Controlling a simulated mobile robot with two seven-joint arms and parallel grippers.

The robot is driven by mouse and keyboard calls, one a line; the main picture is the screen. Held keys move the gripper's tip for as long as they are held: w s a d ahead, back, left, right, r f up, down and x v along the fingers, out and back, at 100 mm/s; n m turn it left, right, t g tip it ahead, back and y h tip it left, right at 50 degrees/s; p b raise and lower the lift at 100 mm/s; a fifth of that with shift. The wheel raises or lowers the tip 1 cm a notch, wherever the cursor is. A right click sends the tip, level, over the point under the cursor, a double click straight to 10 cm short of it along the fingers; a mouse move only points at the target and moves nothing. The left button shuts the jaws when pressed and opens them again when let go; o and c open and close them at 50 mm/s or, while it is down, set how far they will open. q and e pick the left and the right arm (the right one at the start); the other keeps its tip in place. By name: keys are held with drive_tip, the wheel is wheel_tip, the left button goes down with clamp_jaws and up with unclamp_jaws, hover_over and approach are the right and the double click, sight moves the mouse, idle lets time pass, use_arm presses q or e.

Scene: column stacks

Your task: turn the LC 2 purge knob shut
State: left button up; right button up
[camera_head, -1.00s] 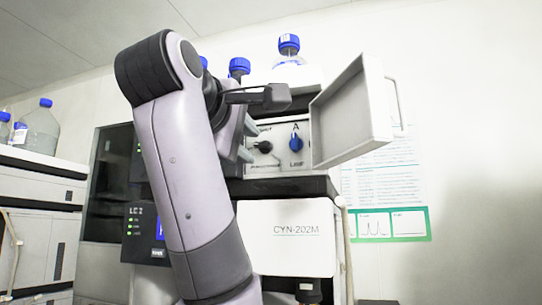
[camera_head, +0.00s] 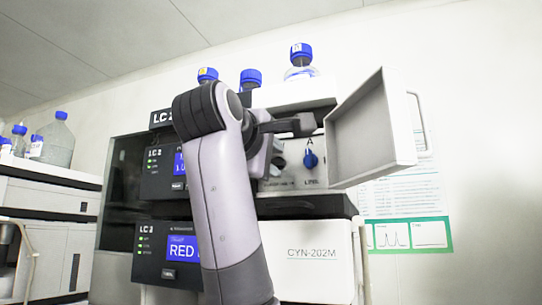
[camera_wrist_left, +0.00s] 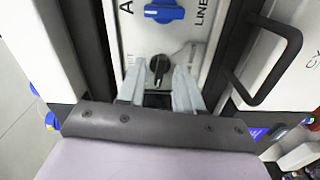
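In the left wrist view, a black knob (camera_wrist_left: 159,67) sits on the white valve panel (camera_wrist_left: 192,33), with a blue knob (camera_wrist_left: 164,12) beyond it. My left gripper (camera_wrist_left: 159,78) is open. Its two pale fingers stand on either side of the black knob with gaps, and I cannot tell how deep they reach. In the head view my left gripper (camera_head: 277,155) is at the panel's left part, left of the blue knob (camera_head: 310,159), and my arm and fingers mostly hide the black knob. An LC 2 label (camera_head: 163,118) marks the stack. My right gripper is not in view.
An open white door (camera_head: 372,130) juts out right of the panel; its dark handle (camera_wrist_left: 268,65) lies right of my fingers in the wrist view. Blue-capped bottles (camera_head: 300,62) stand on top. A white CYN-202M module (camera_head: 310,255) and an LC 3 unit (camera_head: 160,252) are below.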

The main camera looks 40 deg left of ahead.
use_arm(q)
clamp_jaws()
drive_tip(key=shift+m, duration=0.3)
drive_tip(key=m, duration=0.2)
drive_tip(key=shift+f+m+b, duration=0.1)
drive_tip(key=shift+m+b, duration=0.3)
drive_tip(key=m+b, duration=0.1)
drive_tip(key=m, duration=0.8)
drive_tip(key=shift+b, duration=0.4)
drive_tip(key=shift+m+b, duration=0.3)
drive_tip(key=shift+m, duration=1.9)
